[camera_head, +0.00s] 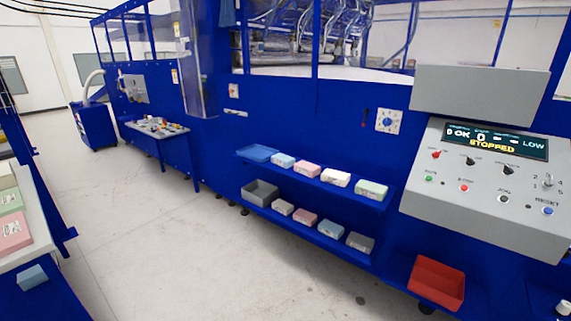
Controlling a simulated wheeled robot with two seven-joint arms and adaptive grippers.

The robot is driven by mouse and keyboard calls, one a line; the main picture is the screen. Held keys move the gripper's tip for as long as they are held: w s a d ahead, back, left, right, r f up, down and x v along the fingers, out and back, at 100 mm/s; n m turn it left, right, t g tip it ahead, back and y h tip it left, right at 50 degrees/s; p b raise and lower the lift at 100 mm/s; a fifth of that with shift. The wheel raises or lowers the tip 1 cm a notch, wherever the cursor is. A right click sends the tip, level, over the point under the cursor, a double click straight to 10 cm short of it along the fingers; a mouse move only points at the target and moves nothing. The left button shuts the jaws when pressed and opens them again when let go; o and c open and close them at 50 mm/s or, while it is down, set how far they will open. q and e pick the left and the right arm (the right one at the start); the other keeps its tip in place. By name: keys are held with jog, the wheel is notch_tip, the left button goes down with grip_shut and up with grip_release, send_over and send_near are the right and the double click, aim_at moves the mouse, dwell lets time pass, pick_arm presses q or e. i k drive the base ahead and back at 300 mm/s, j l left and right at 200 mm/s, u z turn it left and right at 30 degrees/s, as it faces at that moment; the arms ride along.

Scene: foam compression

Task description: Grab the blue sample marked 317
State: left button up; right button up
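Several foam samples sit on two blue shelves on the front of the machine. A light blue sample (283,161) is on the upper shelf, between the blue tray and a pink sample. Another blue sample (331,229) is on the lower shelf, between a pink and a grey one. A third blue block (32,278) is at the lower left, below the table top. The markings are too small to read, so I cannot tell which is 317. Neither of my grippers is in view.
A blue tray (258,153) and a grey bin (261,192) stand at the shelves' left ends. A red bin (437,283) is at lower right, below the control panel (490,215). Larger foam blocks lie on the left table (40,248). The middle floor is clear.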

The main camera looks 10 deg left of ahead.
aim_at(287, 162)
jog(key=i+j, duration=0.55)
jog(key=i+j+z, duration=0.25)
jog(key=i+j, duration=0.15)
jog(key=j, duration=0.25)
jog(key=i+j+z, duration=0.15)
jog(key=j, duration=0.2)
jog(key=i+j+z, duration=0.15)
jog(key=j, duration=0.2)
jog(key=i+j+z, duration=0.25)
jog(key=i+j, duration=0.15)
jog(key=j, duration=0.3)
jog(key=i+j+z, duration=0.15)
jog(key=j, duration=0.25)
jog(key=i+j+z, duration=0.15)
jog(key=j, duration=0.25)
jog(key=i+j+z, duration=0.15)
jog(key=j, duration=0.25)
jog(key=j+z, duration=0.35)
jog(key=j, duration=0.9)
jog(key=k+j+z, duration=0.1)
jog(key=j, duration=0.25)
jog(key=k+j+z, duration=0.15)
jog(key=j, duration=0.2)
jog(key=k+j+z, duration=0.1)
jog(key=j, duration=0.25)
jog(key=k+j+z, duration=0.1)
jog(key=k, duration=0.3)
jog(key=k+j+z, duration=0.15)
jog(key=k+j, duration=0.15)
jog(key=k, duration=0.15)
